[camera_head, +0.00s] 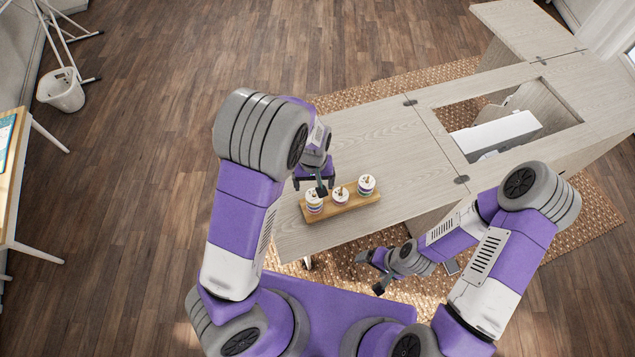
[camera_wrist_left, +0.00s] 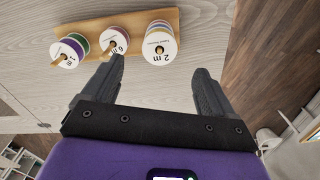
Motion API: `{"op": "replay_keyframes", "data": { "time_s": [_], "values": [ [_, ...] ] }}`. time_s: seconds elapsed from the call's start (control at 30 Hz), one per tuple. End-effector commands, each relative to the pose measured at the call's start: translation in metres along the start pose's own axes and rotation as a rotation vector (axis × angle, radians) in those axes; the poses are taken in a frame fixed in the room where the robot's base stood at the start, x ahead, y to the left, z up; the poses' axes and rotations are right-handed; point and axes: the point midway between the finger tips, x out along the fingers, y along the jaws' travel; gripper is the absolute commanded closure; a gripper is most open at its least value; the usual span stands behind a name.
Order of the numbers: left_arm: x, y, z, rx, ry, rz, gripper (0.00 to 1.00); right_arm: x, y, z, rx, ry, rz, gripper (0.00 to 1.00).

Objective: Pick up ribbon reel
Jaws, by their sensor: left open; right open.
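Three ribbon reel stacks with white tops stand on a wooden board (camera_head: 356,204) near the table's left end. In the head view they are the left reels (camera_head: 314,203), the middle reels (camera_head: 340,194) and the right reels (camera_head: 366,184). In the left wrist view they carry labels; the reel marked 2 m (camera_wrist_left: 159,43) is nearest to my fingers. My left gripper (camera_head: 316,185) is open and empty, just above and behind the left reels; its fingers also show in the left wrist view (camera_wrist_left: 158,85). My right gripper (camera_head: 375,273) is open and empty, off the table's front edge.
The pale wooden table (camera_head: 390,150) is clear behind the board. A white sewing machine (camera_head: 495,134) sits in the table's opening to the right. A woven rug (camera_head: 420,90) lies under the table. A white bin (camera_head: 62,92) stands at the far left.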

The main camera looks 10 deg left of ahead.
Motion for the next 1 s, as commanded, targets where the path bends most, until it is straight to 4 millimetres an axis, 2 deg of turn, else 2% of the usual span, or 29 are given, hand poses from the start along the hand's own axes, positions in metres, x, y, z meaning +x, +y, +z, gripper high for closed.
{"op": "replay_keyframes", "data": {
  "time_s": [0.5,0.8,1.0],
  "values": [
    [0.068,0.001,-0.006,0.0,-0.002,-0.002,0.14,0.009,0.004,0.0,0.001,-0.001,0.0,0.15],
    [0.071,0.002,-0.006,0.001,0.0,0.0,0.14,0.009,0.004,0.0,0.0,-0.001,0.0,0.15],
    [0.071,0.002,-0.006,0.001,0.0,0.0,0.44,0.009,0.004,0.0,0.0,-0.001,0.0,0.15]
  ]
}}
